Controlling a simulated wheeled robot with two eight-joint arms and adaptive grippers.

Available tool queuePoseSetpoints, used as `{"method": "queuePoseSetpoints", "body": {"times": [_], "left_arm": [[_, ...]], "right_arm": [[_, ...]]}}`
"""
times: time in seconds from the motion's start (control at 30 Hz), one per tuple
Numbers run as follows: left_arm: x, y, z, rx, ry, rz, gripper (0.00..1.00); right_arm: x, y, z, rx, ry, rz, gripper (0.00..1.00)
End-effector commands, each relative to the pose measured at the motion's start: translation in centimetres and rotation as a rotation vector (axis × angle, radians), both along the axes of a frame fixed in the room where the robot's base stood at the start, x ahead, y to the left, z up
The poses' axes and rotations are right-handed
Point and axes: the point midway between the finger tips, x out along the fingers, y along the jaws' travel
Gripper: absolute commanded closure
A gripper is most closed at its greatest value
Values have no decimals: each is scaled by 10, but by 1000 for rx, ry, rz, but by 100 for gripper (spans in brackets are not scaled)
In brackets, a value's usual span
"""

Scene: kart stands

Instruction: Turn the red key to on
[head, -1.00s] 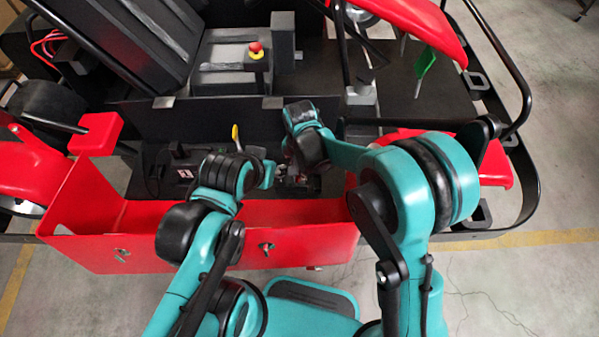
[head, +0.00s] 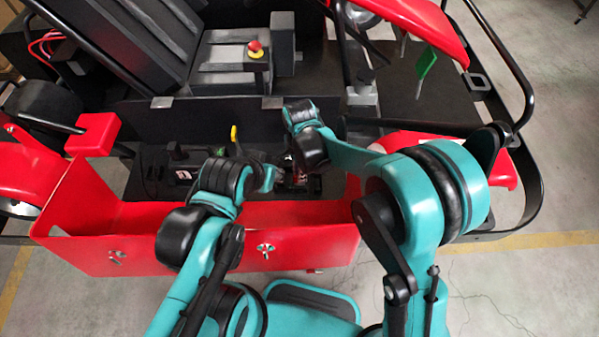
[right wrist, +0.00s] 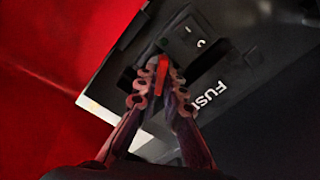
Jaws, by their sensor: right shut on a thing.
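The red key (right wrist: 164,76) stands in a dark panel in the right wrist view, below a black block with small white marks (right wrist: 191,43). My right gripper (right wrist: 162,88) is shut on the key, with its fingers on both sides of it. In the head view the right gripper (head: 297,174) is small and dark, low inside the kart behind the red side panel, and the key cannot be made out there. My left arm ends close to its left, and its fingers are too hidden to read.
The red side panel (head: 200,245) stands in front of both grippers. White lettering (right wrist: 208,95) marks the panel beside the key.

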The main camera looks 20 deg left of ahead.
Motion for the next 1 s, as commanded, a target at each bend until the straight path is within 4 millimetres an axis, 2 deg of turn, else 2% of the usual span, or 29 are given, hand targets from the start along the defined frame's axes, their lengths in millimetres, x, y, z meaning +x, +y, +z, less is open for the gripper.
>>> {"method": "queuePoseSetpoints", "body": {"times": [0.2, 0.4, 0.53, 0.8, 0.83, 0.9, 1.0], "left_arm": [[0, 0, -2, 0, 0, 0, 60], [0, 0, -9, 0, 0, 0, 60], [0, 0, -11, 0, 0, 0, 60], [0, 0, -10, 0, 0, 0, 60], [0, 0, -10, 0, 0, 0, 60], [0, 0, -10, 0, 0, 0, 60], [0, 0, -10, 0, 0, 0, 60]], "right_arm": [[0, 0, 0, 0, 0, -46, 100], [0, 0, -1, 0, 0, -347, 100], [0, 0, -1, 0, 0, -487, 100], [0, 0, 0, 0, 0, -523, 100], [0, 0, 0, 0, 0, -523, 86], [0, 0, 0, 0, 0, -522, 68], [0, 0, 0, 0, 0, -521, 67]]}}
